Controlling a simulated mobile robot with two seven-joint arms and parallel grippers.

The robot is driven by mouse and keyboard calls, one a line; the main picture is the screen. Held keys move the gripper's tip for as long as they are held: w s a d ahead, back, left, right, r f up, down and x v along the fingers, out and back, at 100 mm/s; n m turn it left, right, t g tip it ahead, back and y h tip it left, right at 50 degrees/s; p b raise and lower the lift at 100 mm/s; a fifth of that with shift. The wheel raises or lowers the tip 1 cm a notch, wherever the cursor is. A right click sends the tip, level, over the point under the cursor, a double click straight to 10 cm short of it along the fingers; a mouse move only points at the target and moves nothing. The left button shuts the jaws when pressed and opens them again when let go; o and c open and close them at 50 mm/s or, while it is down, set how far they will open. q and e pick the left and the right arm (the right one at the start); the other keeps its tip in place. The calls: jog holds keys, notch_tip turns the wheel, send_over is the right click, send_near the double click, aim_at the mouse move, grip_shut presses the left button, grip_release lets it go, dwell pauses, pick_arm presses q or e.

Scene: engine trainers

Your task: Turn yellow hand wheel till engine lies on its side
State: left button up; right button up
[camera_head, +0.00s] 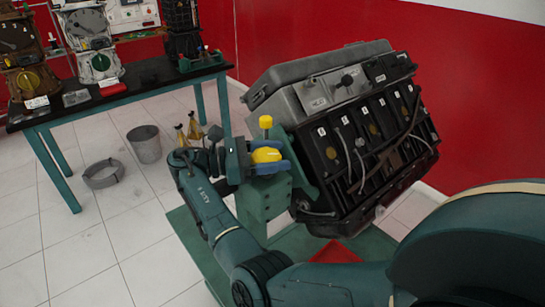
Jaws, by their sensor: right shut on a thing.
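The engine (365,128) is a large dark block with a grey cover, mounted on a green stand (264,200). It is tilted, with its row of numbered parts facing me and to the right. The yellow hand wheel (267,155) is on the near left side of the engine, mostly hidden by my gripper. A yellow knob (265,121) stands up just above it. My right gripper (272,161) reaches in from the left side of the stand, its blue fingers shut around the yellow wheel. My left gripper is not in view.
A red tray (333,252) lies on the green base under the engine. A black-topped table (140,85) with smaller engine trainers stands at the back left. Left floor is clear.

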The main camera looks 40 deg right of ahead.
jog(key=shift+s+m+g+y, duration=0.1)
jog(key=shift+m+g+y, duration=0.2)
jog(key=shift+m+g, duration=0.3)
jog(key=o, duration=1)
